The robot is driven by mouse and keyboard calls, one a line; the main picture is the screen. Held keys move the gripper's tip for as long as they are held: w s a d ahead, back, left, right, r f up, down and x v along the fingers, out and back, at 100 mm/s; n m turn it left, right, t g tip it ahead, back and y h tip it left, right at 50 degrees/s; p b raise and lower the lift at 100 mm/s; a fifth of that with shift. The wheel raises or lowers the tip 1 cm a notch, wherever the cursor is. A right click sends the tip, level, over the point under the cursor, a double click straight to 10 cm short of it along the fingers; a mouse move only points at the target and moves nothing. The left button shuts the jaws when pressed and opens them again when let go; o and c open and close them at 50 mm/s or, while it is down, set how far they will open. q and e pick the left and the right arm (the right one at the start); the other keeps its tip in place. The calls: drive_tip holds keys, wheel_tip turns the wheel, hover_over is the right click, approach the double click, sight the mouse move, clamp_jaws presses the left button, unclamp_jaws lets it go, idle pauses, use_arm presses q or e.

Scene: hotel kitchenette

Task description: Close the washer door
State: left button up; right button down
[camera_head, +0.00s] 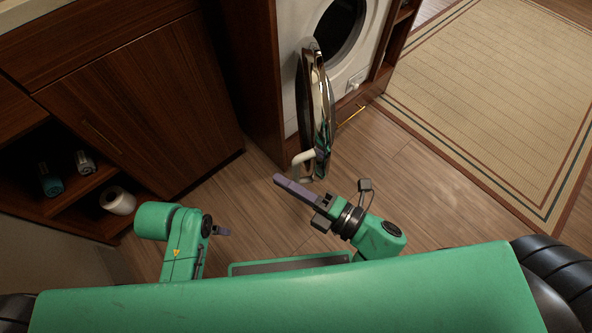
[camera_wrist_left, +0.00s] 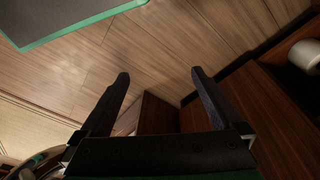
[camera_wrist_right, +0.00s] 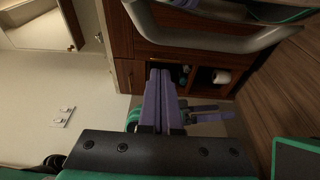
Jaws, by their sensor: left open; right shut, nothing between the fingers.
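The white washer (camera_head: 288,75) stands in a wooden cabinet at the top of the head view. Its round door (camera_head: 318,105) is swung wide open, seen nearly edge-on, with a shiny rim. A pale handle (camera_head: 303,158) sticks out at the door's lower end. My right gripper (camera_head: 279,180) is shut and empty, its fingertips just below and left of the handle, seemingly apart from it. In the right wrist view, a curved grey bar, apparently the handle (camera_wrist_right: 215,40), passes beyond the shut fingers. My left gripper (camera_head: 226,231) is open and empty, low at the left; its spread fingers show in the left wrist view (camera_wrist_left: 160,73).
Wooden cabinets (camera_head: 150,100) stand at the left, with an open shelf holding a white roll (camera_head: 117,200) and small bottles (camera_head: 50,180). A bordered rug (camera_head: 490,90) lies at the right. The wooden floor (camera_head: 430,190) around the door looks clear.

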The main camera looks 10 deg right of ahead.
sight(295, 173)
drive_tip(key=shift+w+d, duration=0.85)
drive_tip(key=shift+w, duration=0.25)
drive_tip(key=shift+w+d, duration=0.1)
drive_tip(key=shift+d, duration=0.1)
drive_tip(key=shift+d, duration=0.15)
